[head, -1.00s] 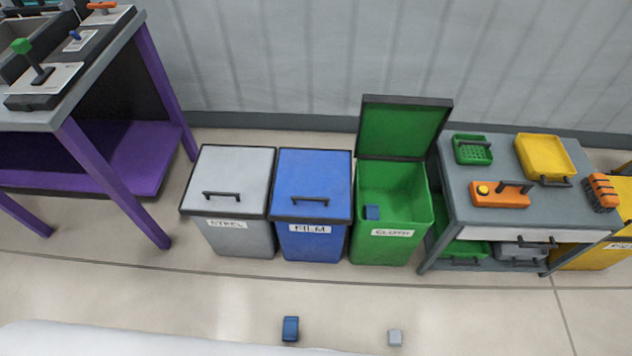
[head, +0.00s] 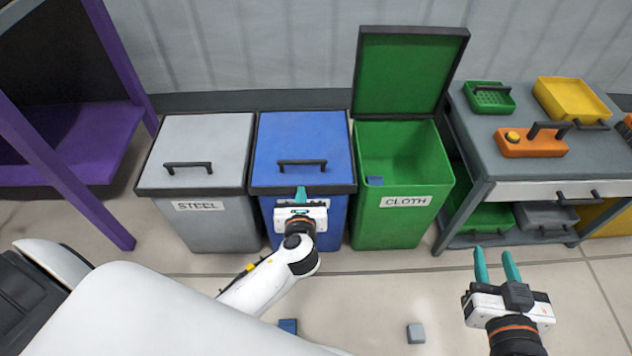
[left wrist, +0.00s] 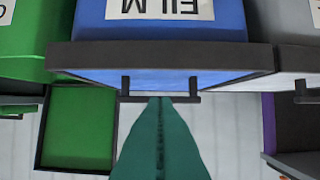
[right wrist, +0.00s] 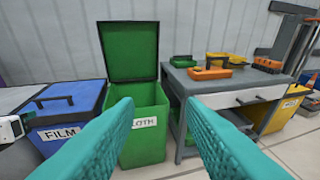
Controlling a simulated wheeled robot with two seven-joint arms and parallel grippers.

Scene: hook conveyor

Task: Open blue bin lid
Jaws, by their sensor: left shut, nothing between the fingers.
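The blue bin (head: 339,223) stands between the grey and green bins. Its blue lid (head: 302,140) is down and has a dark handle (head: 302,163) on top near the front. My left gripper (head: 300,193) is shut and empty in front of the lid's front edge, below the handle in the picture. In the left wrist view its teal fingers (left wrist: 160,110) are together, overlapping the handle bar (left wrist: 188,98); I cannot tell whether they touch it. My right gripper (head: 496,262) is open and empty, in front of the workbench. Its spread teal fingers fill the lower right wrist view (right wrist: 160,120).
The green bin (head: 425,228) to the right has its lid (head: 408,70) raised and a small blue block (head: 375,181) inside. The grey bin (head: 205,230) is closed. A blue block (head: 288,326) and a grey block (head: 416,333) lie on the floor. A grey workbench (head: 470,190) stands right.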

